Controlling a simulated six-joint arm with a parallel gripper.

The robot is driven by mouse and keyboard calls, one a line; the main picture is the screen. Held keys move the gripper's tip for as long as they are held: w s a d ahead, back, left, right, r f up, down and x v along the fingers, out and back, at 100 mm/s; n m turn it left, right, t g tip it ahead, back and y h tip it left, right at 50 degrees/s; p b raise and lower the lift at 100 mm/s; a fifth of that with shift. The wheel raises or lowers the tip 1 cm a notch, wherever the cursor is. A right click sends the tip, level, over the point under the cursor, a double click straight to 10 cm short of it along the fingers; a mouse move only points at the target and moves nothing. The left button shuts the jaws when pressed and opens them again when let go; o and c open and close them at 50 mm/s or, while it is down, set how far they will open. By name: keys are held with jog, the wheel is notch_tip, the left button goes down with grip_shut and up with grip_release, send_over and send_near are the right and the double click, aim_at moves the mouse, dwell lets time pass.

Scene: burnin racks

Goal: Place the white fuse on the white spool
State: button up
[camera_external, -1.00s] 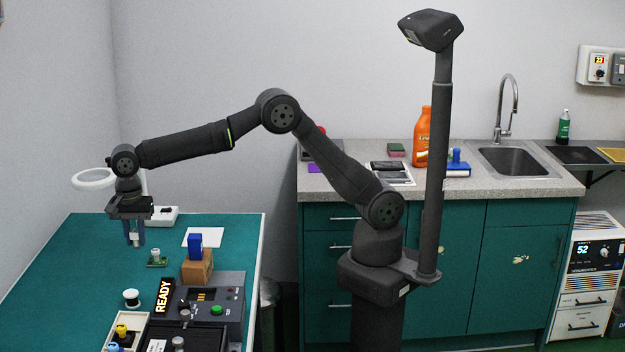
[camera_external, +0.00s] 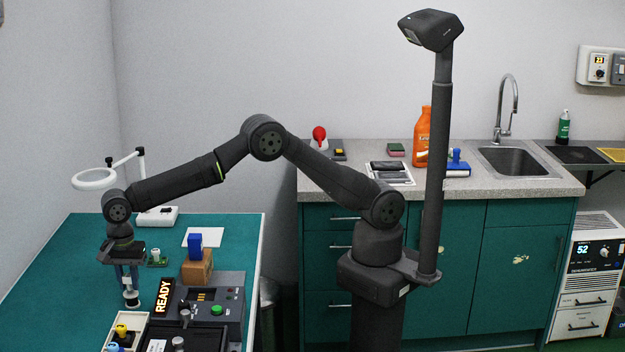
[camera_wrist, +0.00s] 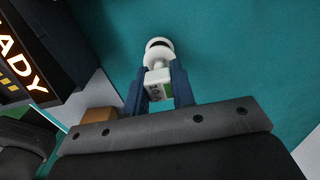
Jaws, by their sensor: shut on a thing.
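The white fuse (camera_wrist: 157,80) is between the two blue fingers of my gripper (camera_wrist: 158,88) in the wrist view, with a dark marking and a green patch on its side. My gripper (camera_external: 128,284) points down over the teal table and is shut on the fuse. The white spool (camera_external: 131,304) is directly under the fingers in the external view, partly hidden by them. In the wrist view the spool (camera_wrist: 158,43) shows as a round white rim with a dark band, just beyond the fuse. I cannot tell whether fuse and spool touch.
A tester with a lit READY sign (camera_external: 163,296) stands right of the spool. A tray with yellow and blue pieces (camera_external: 122,332) is in front. The table's left side is clear.

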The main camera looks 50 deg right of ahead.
aim_at(127, 275)
jog(key=shift+f, duration=0.15)
jog(key=o, duration=1)
notch_tip(127, 275, up, 12)
jog(key=shift+r, duration=0.15)
notch_tip(127, 275, down, 12)
jog(key=shift+r, duration=1.65)
